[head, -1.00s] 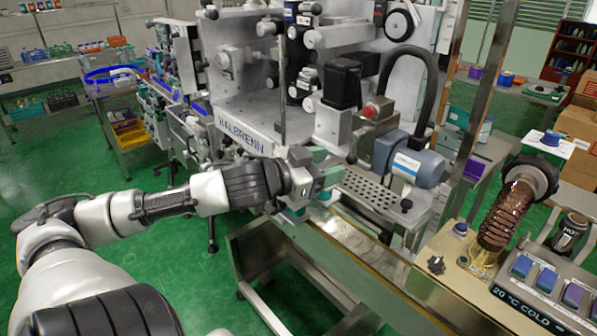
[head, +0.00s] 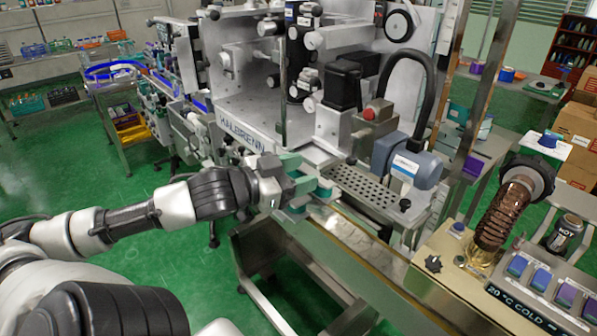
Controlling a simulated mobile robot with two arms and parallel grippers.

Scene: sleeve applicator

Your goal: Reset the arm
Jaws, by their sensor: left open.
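My left arm reaches in from the lower left of the head view. Its gripper (head: 308,182), with teal fingers, is open and appears empty. It is in front of the label machine (head: 245,133) marked "KALBRENN", by the near edge of its metal deck, left of the perforated plate (head: 368,188). I cannot tell whether the fingers touch the machine. My right gripper is not in view.
A blue-grey motor (head: 412,160) and a red button (head: 377,110) are on the machine. A steel frame (head: 262,245) is below. Green floor (head: 150,190) is free at left.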

